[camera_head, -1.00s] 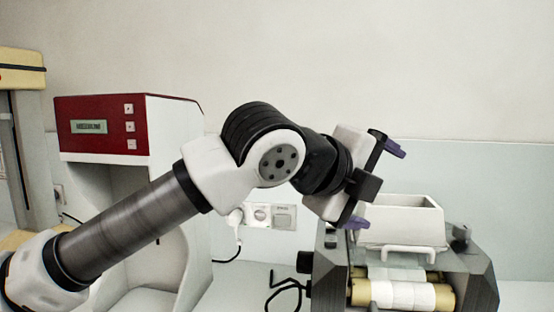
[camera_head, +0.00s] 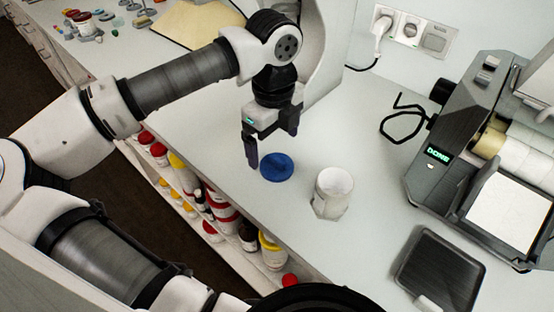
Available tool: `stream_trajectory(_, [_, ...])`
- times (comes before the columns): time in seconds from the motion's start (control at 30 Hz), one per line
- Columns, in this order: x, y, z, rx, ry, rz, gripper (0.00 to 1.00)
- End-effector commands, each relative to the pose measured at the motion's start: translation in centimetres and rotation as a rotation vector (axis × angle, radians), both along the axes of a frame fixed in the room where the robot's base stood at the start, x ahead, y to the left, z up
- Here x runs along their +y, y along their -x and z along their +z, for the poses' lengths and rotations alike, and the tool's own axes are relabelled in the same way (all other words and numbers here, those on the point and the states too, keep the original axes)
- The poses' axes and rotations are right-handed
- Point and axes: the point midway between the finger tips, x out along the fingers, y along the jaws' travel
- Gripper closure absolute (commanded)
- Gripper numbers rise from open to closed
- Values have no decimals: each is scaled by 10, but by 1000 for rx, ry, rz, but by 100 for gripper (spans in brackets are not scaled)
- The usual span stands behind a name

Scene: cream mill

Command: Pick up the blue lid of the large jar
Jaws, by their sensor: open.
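The blue lid (camera_head: 277,167) lies flat on the pale countertop, apart from the jar. The white jar (camera_head: 332,192) stands upright and uncovered just to the right of the lid. My gripper (camera_head: 270,145) points down above and slightly behind the lid.
The grey mill (camera_head: 470,150) with rollers and a lit "DONE" display stands at the right. A dark tray (camera_head: 440,270) sits in front of it. A black cable (camera_head: 400,120) lies behind the jar. Shelves below the counter edge hold several jars (camera_head: 220,205).

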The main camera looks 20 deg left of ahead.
Motion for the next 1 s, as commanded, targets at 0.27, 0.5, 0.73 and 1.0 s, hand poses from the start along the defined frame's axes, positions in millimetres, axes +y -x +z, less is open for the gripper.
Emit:
stream_trajectory(0.27, [-3,-2,-20,0,3,-2,5])
stream_trajectory(0.5, [-7,-6,-55,-1,4,-1,5])
stream_trajectory(0.73, [-7,-6,-66,-4,1,-1,5])
stream_trajectory(1.0, [-7,-6,-66,-4,1,-1,26])
